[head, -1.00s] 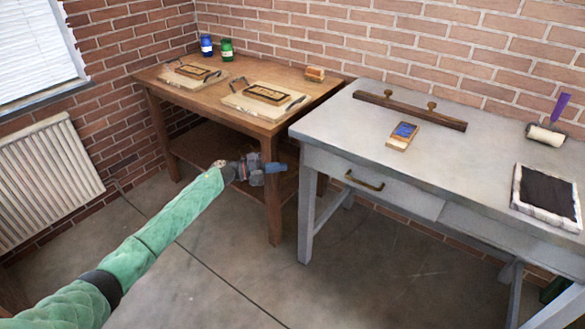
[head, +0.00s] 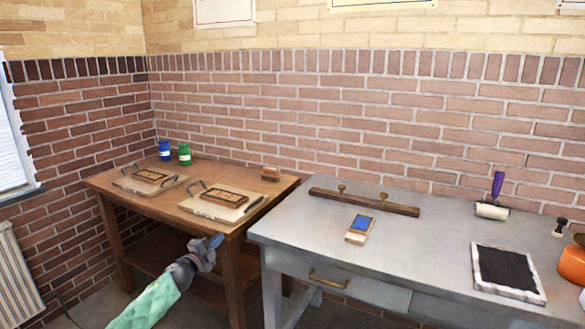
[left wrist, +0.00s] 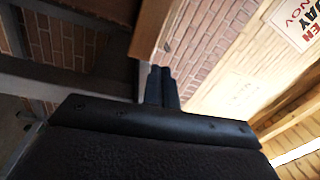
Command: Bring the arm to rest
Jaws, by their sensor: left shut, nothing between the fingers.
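My left arm, in a green sleeve, comes in from the lower left in the head view. Its gripper (head: 211,243) is in front of the wooden table (head: 222,228), near the height of its top edge. The fingers are shut with nothing between them. In the left wrist view the two dark fingers (left wrist: 160,86) are together, with brick wall and table parts beyond. My right gripper is in neither view.
The wooden table holds two boards with presses (head: 221,197), blue (head: 164,150) and green (head: 184,154) jars and a small block (head: 271,173). The grey table (head: 420,240) carries a wooden rail (head: 364,203), a blue-topped block (head: 360,229), a roller (head: 492,210) and a black pad (head: 507,270).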

